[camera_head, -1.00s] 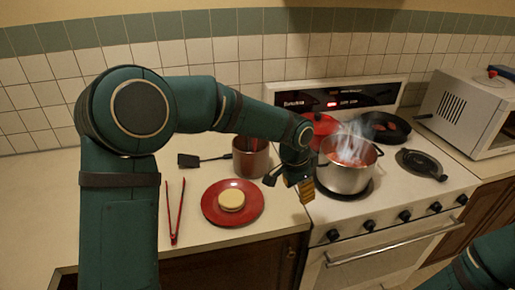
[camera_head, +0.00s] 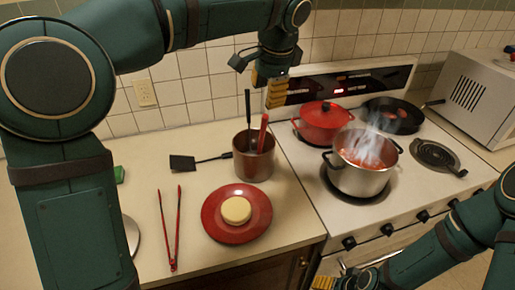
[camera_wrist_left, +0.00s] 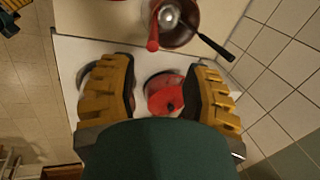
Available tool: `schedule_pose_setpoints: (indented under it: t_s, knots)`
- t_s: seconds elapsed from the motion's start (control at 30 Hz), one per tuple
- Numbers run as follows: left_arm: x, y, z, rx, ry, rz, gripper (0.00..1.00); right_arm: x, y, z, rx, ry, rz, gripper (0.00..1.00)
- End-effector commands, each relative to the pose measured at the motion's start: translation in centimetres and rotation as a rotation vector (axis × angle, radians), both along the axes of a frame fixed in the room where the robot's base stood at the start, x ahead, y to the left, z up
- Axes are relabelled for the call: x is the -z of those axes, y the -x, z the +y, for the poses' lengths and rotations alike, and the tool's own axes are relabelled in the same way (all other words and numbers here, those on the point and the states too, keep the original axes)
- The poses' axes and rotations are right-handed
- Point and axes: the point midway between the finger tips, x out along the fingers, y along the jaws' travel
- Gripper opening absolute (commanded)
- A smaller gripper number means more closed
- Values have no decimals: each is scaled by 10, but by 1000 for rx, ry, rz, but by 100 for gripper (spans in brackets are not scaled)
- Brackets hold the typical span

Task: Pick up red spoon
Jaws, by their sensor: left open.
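The red spoon (camera_head: 263,132) stands in a brown crock (camera_head: 255,165) on the counter. Only its red handle shows above the rim; the rest is hidden inside. The handle also shows in the left wrist view (camera_wrist_left: 153,42), beyond my fingers. My left gripper (camera_head: 270,85) is open and empty, raised above the crock and a little toward the stove. Its two yellow fingers (camera_wrist_left: 160,88) are spread wide in the left wrist view, apart from the spoon. My right gripper (camera_head: 330,283) is partly cut off at the bottom edge; its opening cannot be made out.
A black-handled utensil (camera_head: 248,104) shares the crock. A black spatula (camera_head: 196,161), red tongs (camera_head: 171,230) and a red plate (camera_head: 238,228) with a pale round item lie nearby. A red lidded pot (camera_head: 323,122) and a steaming pot (camera_head: 360,170) stand on the stove.

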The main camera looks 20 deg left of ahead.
Motion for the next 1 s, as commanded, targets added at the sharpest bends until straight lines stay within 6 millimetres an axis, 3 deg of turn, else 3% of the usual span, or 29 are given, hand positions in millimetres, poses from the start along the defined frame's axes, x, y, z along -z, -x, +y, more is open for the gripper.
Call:
schedule_pose_setpoints:
  t_s: [0.1, 0.3, 0.63, 1.0]
  knots:
    - [26, -4, 5, -2, -1, 5, 48, 7, 2, 0, -3, -1, 4, 73]
    - [58, -12, 11, -2, -1, 3, 48, 12, 4, 0, -7, -2, 9, 73]
    - [77, -16, 13, -1, 1, 2, 48, 16, 5, 1, -9, -2, 11, 73]
    - [121, -23, 15, -1, 1, 2, 48, 24, 8, 1, -14, -4, 18, 73]
